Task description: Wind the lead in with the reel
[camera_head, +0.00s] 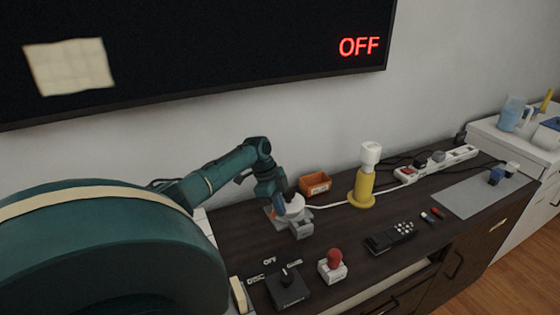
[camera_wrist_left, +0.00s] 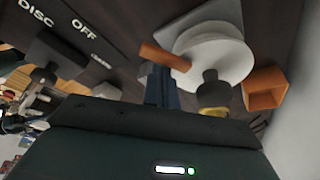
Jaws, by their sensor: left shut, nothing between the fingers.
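The reel is a white drum on a grey base (camera_head: 302,229), partly hidden by my arm in the head view. A white lead (camera_head: 328,205) runs right from the reel to the yellow stand (camera_head: 364,187), which has a white top. My left gripper (camera_head: 280,207) is over the reel, its fingers (camera_wrist_left: 160,80) shut and empty beside the crank handle. Whether they touch it I cannot tell. My right gripper is not in view.
An orange box (camera_head: 316,184) stands behind the reel. A rotary switch (camera_head: 288,288) and a red button (camera_head: 334,261) are in front. A remote (camera_head: 390,237), power strip (camera_head: 436,162) and grey mat (camera_head: 474,193) lie to the right. The wall screen (camera_head: 220,40) reads OFF.

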